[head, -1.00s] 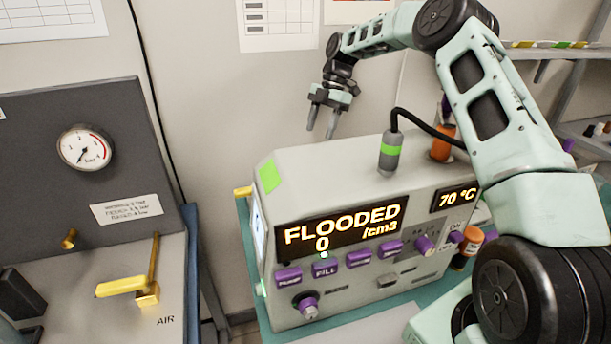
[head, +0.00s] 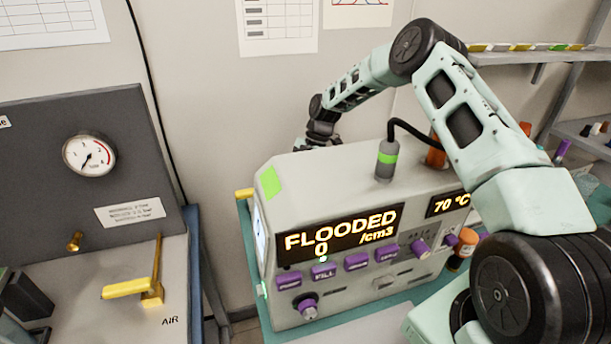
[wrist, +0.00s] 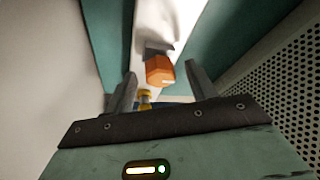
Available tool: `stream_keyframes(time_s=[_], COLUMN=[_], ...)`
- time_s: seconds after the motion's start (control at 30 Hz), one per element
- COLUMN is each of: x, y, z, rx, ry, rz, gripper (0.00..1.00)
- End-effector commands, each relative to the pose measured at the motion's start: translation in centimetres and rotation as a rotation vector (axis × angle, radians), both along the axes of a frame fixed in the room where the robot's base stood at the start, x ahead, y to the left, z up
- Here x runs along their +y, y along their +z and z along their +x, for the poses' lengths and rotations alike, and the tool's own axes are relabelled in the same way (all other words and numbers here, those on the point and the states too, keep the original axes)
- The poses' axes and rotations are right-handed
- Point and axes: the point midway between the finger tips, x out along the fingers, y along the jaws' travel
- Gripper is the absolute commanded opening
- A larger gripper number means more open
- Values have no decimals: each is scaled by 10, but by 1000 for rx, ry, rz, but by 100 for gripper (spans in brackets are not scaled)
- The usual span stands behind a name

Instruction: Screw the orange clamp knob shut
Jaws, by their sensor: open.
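The orange clamp knob (wrist: 160,71) shows in the wrist view, at the end of a pale, narrow part with a dark piece behind the knob. My gripper (wrist: 161,75) is open, with one finger to the left of the knob and one to the right. I see gaps on both sides; I cannot tell how far the knob lies beyond the fingertips. In the head view my gripper's fingers and the clamp knob are hidden behind the grey instrument (head: 310,175); only my wrist shows above its back edge.
A perforated panel (wrist: 275,85) stands close on the right in the wrist view. A small yellow and blue item (wrist: 145,97) shows below the knob. On the instrument top are a grey probe (head: 386,165) with a cable and an orange-capped part (head: 436,155). The display reads FLOODED.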

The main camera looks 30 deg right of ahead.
Motion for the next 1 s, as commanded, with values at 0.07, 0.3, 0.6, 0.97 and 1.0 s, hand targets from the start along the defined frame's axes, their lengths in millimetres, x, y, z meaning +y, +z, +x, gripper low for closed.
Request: stream_keyframes(time_s=[0.07, 0.3, 0.6, 0.97, 1.0], x=[0, 0, -1, -1, -1], y=[0, 0, 0, 0, -1], z=[0, 0, 0, -1, -2], rx=[0, 0, -1, -1, -1], ry=[0, 0, -14, -193, -228], rz=[0, 0, 0, -1, -1], gripper=[56, 20, 11, 11, 11])
